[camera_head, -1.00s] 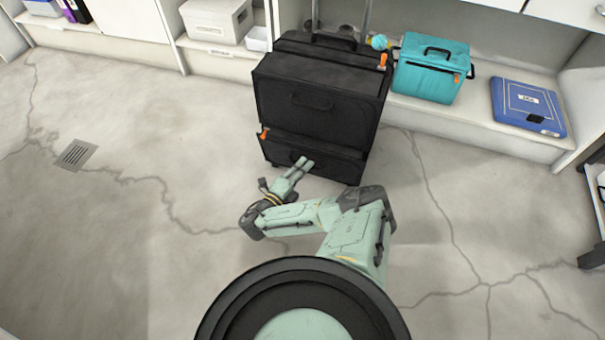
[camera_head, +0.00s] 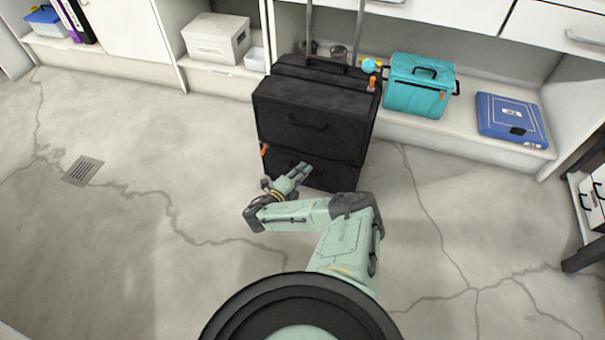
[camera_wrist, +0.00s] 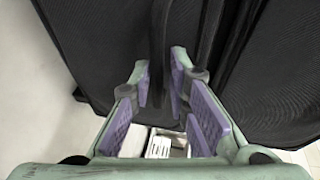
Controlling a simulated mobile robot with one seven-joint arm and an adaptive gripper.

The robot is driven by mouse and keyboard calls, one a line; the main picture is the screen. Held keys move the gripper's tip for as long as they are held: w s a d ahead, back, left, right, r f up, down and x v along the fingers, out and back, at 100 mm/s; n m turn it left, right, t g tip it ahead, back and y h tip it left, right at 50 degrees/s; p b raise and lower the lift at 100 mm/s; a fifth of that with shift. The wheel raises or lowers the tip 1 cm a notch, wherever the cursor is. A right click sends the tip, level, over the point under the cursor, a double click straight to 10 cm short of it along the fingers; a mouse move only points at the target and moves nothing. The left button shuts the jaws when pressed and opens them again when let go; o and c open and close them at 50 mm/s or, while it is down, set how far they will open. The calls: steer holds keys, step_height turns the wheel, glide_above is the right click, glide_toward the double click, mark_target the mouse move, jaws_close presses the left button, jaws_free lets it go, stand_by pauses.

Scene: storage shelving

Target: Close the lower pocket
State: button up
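The black suitcase (camera_head: 315,108) stands upright on the floor against the low shelf. Its lower pocket (camera_head: 340,173) is the front panel below the larger upper one, with an orange tab (camera_head: 264,150) at its left edge. I cannot tell how far the pocket stands open. My gripper (camera_head: 305,170) is in front of the lower pocket, left of its middle, and hides part of it. In the wrist view, a black handle strap (camera_wrist: 158,45) runs down between my purple-padded fingertips (camera_wrist: 161,82). Whether the pads press on it is unclear.
A teal bag (camera_head: 420,88) and a blue case (camera_head: 508,115) sit on the shelf right of the suitcase. A white box (camera_head: 215,42) is at the left. A dark-framed rack (camera_head: 585,258) stands at the far right. The cracked floor is clear around my arm.

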steer(key=shift+o, duration=1.1)
steer(key=shift+s, duration=0.1)
steer(key=v, duration=1.2)
